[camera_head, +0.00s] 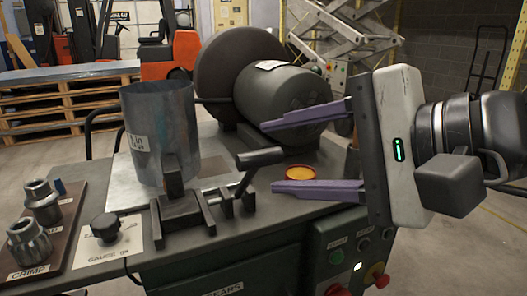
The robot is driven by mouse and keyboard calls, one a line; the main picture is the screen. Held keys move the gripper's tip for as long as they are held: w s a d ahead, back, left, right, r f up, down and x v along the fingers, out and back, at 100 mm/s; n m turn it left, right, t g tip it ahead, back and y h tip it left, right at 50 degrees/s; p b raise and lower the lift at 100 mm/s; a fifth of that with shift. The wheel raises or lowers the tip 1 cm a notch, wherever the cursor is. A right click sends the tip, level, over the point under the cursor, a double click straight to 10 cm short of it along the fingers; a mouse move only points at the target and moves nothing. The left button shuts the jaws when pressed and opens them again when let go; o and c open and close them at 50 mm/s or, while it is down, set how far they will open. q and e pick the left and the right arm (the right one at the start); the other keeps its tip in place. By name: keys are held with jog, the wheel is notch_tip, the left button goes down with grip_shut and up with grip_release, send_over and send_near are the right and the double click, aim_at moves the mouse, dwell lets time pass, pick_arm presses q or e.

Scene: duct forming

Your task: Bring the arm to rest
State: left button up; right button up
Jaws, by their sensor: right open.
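My right gripper (310,151) comes in from the right, over the right part of the green machine bench (205,262). Its two purple fingers are wide apart, with nothing between them. The white palm with a green light shows in full. A grey sheet-metal duct cylinder (166,120) with a label stands upright at the left of the bench, behind a dark clamp (183,205). The gripper is well apart from the duct. My left gripper is not in view.
A large dark motor (282,100) sits at the back of the bench. A yellow-topped round dish (301,173) is near the lower finger. Crimp dies (29,243) and a gauge knob (105,227) are at the left. A button panel (350,258) is at the front right.

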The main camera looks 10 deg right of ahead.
jog(key=shift+s+d+r, duration=0.1)
jog(key=shift+s+d, duration=0.1)
jog(key=shift+s, duration=0.1)
